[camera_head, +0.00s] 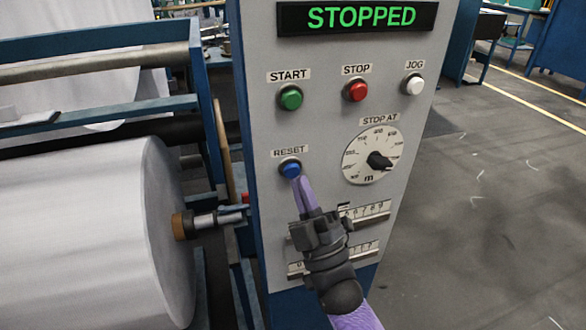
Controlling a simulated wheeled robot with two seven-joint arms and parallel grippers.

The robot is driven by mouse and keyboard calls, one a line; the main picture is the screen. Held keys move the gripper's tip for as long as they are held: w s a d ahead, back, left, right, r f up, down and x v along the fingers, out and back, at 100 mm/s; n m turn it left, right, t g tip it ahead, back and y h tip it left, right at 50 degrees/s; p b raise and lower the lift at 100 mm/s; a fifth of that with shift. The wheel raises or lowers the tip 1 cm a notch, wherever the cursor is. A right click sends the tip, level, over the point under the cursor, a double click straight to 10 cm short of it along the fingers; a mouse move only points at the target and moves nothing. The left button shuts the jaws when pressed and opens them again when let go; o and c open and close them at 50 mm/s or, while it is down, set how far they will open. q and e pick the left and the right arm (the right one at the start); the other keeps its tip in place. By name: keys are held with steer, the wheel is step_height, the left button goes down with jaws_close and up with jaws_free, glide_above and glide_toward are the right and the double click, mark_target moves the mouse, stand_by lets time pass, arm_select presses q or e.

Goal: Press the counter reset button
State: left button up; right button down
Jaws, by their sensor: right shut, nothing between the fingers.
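The blue button (290,169) under the RESET label sits on the grey control panel (330,130), at the left of its middle. My right gripper (297,179) comes up from below, its purple fingers shut and empty. The fingertips are at the lower right edge of the blue button; I cannot tell whether they touch it. The counter rows (372,213) lie below, partly hidden by my right gripper. My left gripper is not in view.
The panel also has a green START button (290,97), a red STOP button (356,90), a white JOG button (412,85) and a STOP AT dial (370,155). The display (357,18) reads STOPPED. A large white roll (90,235) is at left. Open floor (480,220) lies at right.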

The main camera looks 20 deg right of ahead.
steer(key=s+p, duration=0.2)
steer(key=s, duration=0.3)
steer(key=shift+d+p, duration=0.1)
steer(key=shift+p, duration=0.25)
stand_by(0.4)
